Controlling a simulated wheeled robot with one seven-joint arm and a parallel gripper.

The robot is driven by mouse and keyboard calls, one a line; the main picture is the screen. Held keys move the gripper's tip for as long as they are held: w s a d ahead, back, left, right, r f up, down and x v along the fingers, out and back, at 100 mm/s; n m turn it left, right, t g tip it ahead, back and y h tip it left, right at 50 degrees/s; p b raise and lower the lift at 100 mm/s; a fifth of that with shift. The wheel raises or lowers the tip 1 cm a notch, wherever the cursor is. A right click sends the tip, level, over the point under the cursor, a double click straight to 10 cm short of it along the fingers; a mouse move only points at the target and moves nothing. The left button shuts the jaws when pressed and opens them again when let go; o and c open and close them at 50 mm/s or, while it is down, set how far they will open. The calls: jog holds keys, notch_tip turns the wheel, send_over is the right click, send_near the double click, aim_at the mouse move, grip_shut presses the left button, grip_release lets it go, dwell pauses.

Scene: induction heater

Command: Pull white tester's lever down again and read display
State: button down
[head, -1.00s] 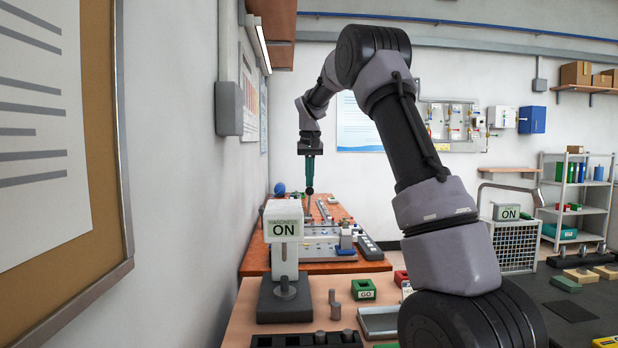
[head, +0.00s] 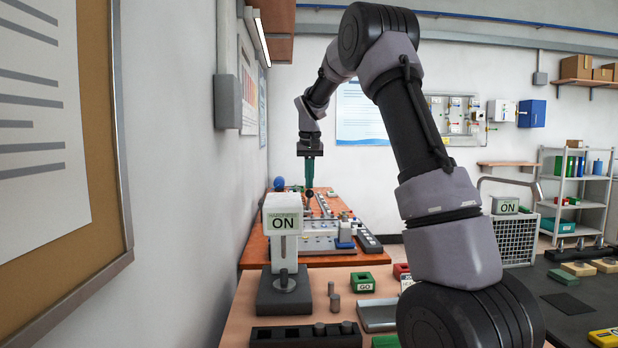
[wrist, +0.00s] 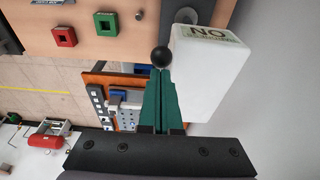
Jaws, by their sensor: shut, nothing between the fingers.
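In the wrist view the tester's white head (wrist: 205,75) is to the right of my gripper, with "ON" upside down. The lever's black ball knob (head: 309,193) is right by the fingertips of my gripper (head: 310,183). In the wrist view the knob (wrist: 162,56) is just beyond the green fingertips (wrist: 161,73). The fingers are shut with nothing between them. I cannot tell whether they touch the knob.
A green GO block (head: 363,282) and a red block (head: 401,270) are on the near table. A dark slotted holder (head: 305,335) is at the front. The wooden table behind (head: 262,243) carries equipment. The wall is close on the left.

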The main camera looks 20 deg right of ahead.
aim_at(310, 193)
jog(key=shift+s+f, duration=0.15)
jog(key=shift+s+a+f, duration=0.2)
jog(key=shift+s+f, duration=0.4)
jog(key=shift+f, duration=0.1)
jog(key=shift+s+f, duration=0.45)
jog(key=shift+f, duration=0.4)
jog(key=shift+s+a, duration=0.1)
jog(key=shift+s+f, duration=0.35)
jog(key=shift+f, duration=0.55)
